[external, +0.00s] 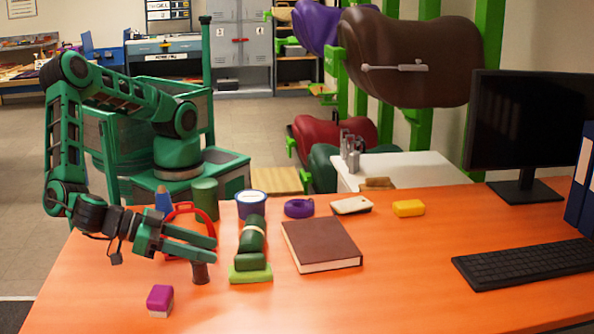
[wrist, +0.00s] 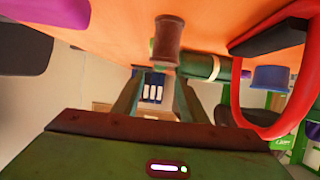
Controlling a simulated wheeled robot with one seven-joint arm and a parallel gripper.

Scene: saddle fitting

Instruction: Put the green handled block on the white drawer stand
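A bright green block (external: 250,274) with a darker green upper part lies on the orange table (external: 400,270). A dark green roll with a pale band (external: 252,235) extends behind it; I cannot tell whether they are joined. The roll also shows in the wrist view (wrist: 205,67). A white-topped stand (external: 425,166), probably the drawer stand, is behind the table; its drawers are hidden. My gripper (external: 212,246) is open and empty above the table, left of the green block. Its fingers (wrist: 160,78) point toward a brown spool-shaped piece (wrist: 167,40), also in the external view (external: 200,273).
A red ring-shaped piece (external: 182,208) stands close behind my gripper. A magenta block (external: 160,299) lies in front. A brown book (external: 318,242) is right of the green block. Metal bottles (external: 350,150) and a brown item (external: 377,183) occupy part of the stand.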

